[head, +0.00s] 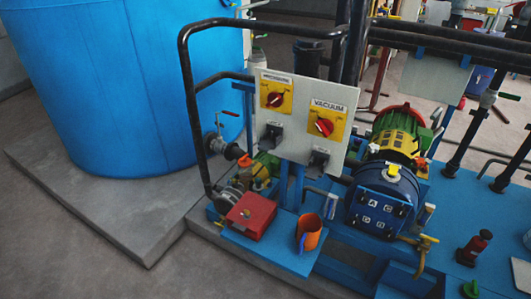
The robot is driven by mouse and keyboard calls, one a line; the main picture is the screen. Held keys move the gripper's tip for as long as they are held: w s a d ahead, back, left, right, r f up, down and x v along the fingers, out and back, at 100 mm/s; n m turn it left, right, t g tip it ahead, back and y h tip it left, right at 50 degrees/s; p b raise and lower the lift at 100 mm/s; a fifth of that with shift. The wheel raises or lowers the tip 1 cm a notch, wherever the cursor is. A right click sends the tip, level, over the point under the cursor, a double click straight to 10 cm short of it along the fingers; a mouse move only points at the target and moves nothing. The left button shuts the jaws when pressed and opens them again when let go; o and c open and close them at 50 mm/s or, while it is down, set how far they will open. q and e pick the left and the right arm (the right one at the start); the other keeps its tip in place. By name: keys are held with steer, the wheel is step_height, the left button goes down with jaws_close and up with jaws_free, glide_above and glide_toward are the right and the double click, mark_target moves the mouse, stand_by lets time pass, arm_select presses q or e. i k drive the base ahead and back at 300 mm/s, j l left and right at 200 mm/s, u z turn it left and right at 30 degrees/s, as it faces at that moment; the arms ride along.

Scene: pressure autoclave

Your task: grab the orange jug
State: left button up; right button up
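The orange jug (309,233) stands upright on a blue platform (268,252), below a grey control panel. Neither of my grippers is in the head view, and nothing is touching the jug.
A red box (250,215) sits just left of the jug. The control panel (302,118) with two yellow-backed switches overhangs behind it, beside a black pipe rail (190,110). A blue motor-pump (383,200) is to the right. A large blue tank (125,90) stands left; the floor in front is clear.

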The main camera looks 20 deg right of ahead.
mark_target(309, 227)
steer(key=z, duration=1)
